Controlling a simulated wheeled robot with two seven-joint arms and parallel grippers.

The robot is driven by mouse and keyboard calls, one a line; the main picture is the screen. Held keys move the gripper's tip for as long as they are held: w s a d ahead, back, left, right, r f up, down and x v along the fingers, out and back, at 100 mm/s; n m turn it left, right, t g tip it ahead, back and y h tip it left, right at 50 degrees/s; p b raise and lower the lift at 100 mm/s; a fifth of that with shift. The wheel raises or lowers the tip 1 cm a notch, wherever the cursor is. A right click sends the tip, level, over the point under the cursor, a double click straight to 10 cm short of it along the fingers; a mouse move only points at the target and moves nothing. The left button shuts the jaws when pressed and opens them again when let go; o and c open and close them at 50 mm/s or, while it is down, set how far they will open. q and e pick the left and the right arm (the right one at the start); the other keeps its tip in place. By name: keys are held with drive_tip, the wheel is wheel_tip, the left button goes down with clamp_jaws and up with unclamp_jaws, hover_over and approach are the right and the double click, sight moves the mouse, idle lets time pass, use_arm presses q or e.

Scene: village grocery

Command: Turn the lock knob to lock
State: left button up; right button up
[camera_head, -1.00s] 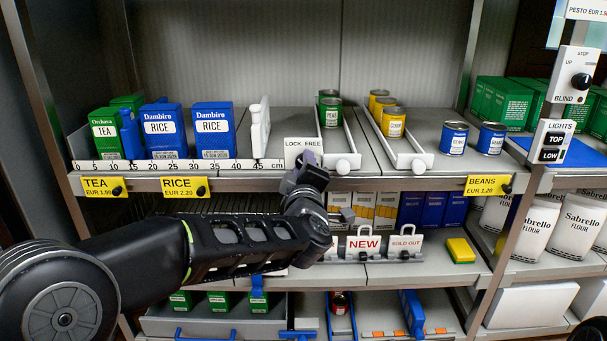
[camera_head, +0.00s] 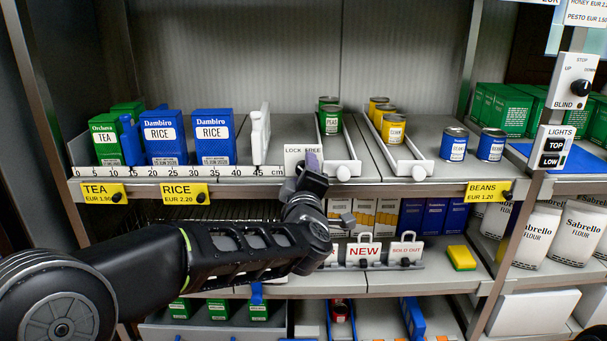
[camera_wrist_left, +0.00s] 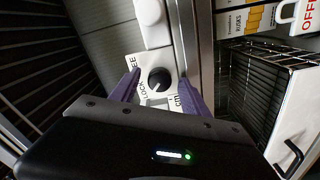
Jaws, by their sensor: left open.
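The white plate marked LOCK and FREE (camera_head: 294,154) is on the front of the upper shelf, right of the ruler strip. In the head view my gripper covers part of it and hides the knob. In the left wrist view the round black lock knob (camera_wrist_left: 159,79) is on this plate. I cannot tell clearly where it points. My left gripper (camera_head: 313,165) is open at the plate. In the left wrist view its purple fingers (camera_wrist_left: 160,84) stand on either side of the knob, with gaps showing. My right gripper is out of view.
A white divider (camera_head: 261,137) stands above the ruler strip. A white tray with a knob (camera_head: 343,173) juts out just right of my gripper. A wire basket (camera_wrist_left: 262,75) shows beside the plate.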

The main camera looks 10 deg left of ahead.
use_arm(q)
drive_tip(key=p+v, duration=0.1)
drive_tip(key=v, duration=0.7)
drive_tip(key=shift+p, duration=0.3)
drive_tip(key=shift+w, duration=0.1)
